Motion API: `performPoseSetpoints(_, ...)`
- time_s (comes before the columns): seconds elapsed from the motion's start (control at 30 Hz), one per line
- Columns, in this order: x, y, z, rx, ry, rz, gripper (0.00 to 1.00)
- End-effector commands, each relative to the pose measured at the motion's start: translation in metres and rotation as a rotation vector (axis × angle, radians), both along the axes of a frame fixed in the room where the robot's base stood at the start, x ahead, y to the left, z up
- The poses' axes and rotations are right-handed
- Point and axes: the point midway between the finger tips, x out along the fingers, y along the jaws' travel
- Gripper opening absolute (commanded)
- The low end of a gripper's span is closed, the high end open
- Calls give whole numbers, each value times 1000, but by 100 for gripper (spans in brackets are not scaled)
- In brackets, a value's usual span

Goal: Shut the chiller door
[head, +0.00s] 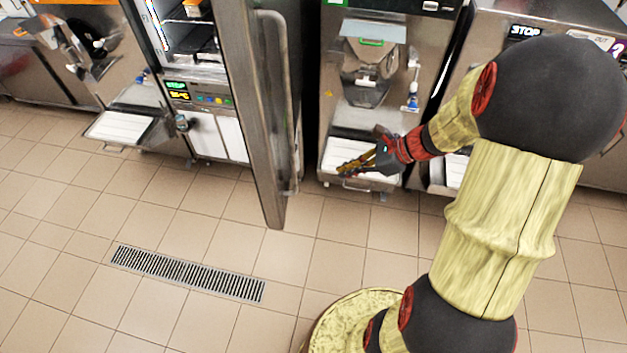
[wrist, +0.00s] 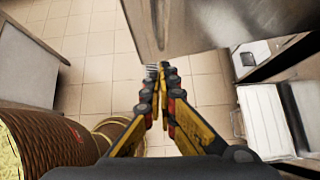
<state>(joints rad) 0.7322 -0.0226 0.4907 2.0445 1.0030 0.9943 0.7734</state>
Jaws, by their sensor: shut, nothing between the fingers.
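The chiller door (head: 258,110) is a tall stainless panel that stands open, swung out toward me on its right-hand side. The chiller (head: 183,45) shows its lit interior with shelves to the left of the door. My gripper (head: 343,171) is to the right of the door, apart from it in the head view, with its fingers closed and empty. In the wrist view, the gripper (wrist: 160,72) points ahead over tiled floor, and a steel panel that looks like the door (wrist: 190,25) is above and ahead of the fingertips. Whether they touch cannot be told.
A batch freezer (head: 375,75) with a white tray stands right of the door. Another machine with a tray (head: 120,128) is left of the chiller. A floor drain grate (head: 187,273) lies in the tiles. The floor in front is clear.

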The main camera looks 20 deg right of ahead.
Motion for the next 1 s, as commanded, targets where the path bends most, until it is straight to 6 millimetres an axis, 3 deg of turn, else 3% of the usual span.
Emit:
performPoseSetpoints(0.17,7,11,-12,4,6,0,0)
performPoseSetpoints(0.6,43,58,-72,1,6,3,0)
performPoseSetpoints(0.8,60,79,-69,0,3,2,0)
performPoseSetpoints(1.0,67,87,-69,0,3,1,0)
